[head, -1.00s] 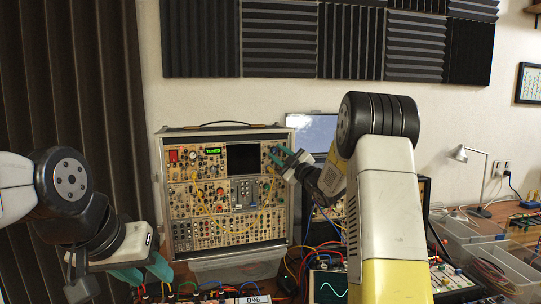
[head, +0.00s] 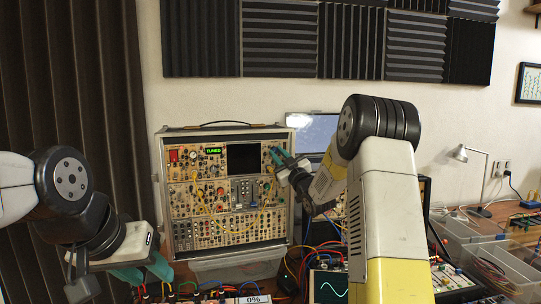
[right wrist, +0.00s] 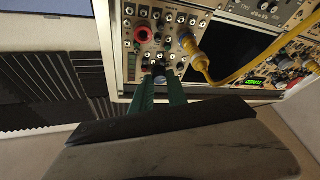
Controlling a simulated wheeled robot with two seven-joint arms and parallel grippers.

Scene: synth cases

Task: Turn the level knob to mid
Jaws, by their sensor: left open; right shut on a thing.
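The modular synth case (head: 290,215) stands upright on the bench, its panel full of knobs, jacks and patch cables. My right gripper (head: 276,154) reaches the upper right of the panel, beside the dark screen. In the right wrist view its green fingers (right wrist: 159,82) are shut on a small knob (right wrist: 159,71), which I take as the level knob. The fingers cover most of the knob, and I cannot read its label or pointer. My left gripper (head: 146,273) is open and empty at the lower left, in front of the case.
Yellow patch cables (right wrist: 200,62) hang close to the held knob, and a red knob (right wrist: 144,34) sits nearby. An oscilloscope (head: 328,288) and loose cables lie below my right arm. Clear bins (head: 470,232) stand at the right.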

